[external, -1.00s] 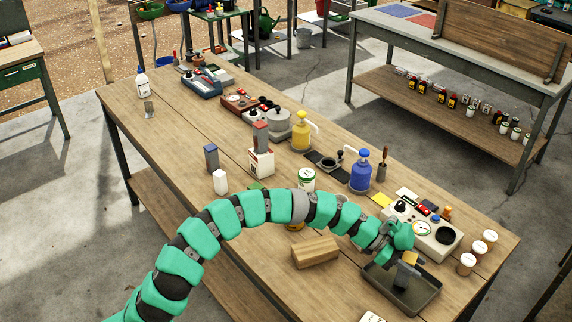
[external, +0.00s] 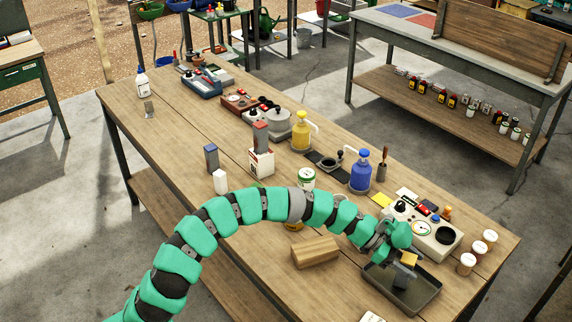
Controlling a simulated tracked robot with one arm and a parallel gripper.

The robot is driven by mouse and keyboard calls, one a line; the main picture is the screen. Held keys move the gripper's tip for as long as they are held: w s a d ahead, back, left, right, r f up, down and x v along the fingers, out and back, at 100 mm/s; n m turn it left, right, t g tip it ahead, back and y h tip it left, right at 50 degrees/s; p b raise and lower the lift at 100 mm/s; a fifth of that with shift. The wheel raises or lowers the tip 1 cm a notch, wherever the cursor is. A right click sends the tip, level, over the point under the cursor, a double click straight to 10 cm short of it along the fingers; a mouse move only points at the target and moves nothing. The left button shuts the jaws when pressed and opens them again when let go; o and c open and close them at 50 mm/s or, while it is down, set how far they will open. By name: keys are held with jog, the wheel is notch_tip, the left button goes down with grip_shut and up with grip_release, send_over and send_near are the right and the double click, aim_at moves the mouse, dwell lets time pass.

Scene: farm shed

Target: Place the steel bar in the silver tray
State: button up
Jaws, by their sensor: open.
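The silver tray (external: 427,299) is a shallow dark-grey metal tray at the table's front right. A grey bar-like piece (external: 403,276) shows over the tray's left part, beside a small yellow-brown block (external: 409,259). The grey piece looks like the steel bar, but I cannot be sure it is not part of my gripper, nor whether it rests on the tray floor. My teal arm reaches in from the lower left. My gripper (external: 393,258) is open at the tray's back left edge, close to the grey piece; its fingertips are hard to make out.
A wooden block (external: 315,252) lies left of the tray. A white meter box (external: 423,231) stands just behind it, and white-capped jars (external: 467,264) stand to its right. A blue bottle (external: 361,174) and a yellow bottle (external: 301,133) stand farther back. The table's front left is fairly clear.

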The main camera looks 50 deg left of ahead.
jog(key=v, duration=1.1)
jog(key=shift+p, duration=0.4)
jog(key=s+a+r+n+t+y, duration=0.3)
jog(key=s+a+r, duration=0.3)
jog(key=r, duration=0.7)
jog(key=s+a+r+n+t+y, duration=0.3)
jog(key=s+a+r+n+y, duration=0.2)
jog(key=a+r, duration=0.4)
jog(key=s+a+r+n+t+y, duration=0.4)
jog(key=s+a+r, duration=0.3)
jog(key=r, duration=1)
jog(key=shift+s+a+r+n, duration=0.3)
jog(key=shift+a+n, duration=0.3)
jog(key=shift+n, duration=0.2)
jog(key=shift+r, duration=0.1)
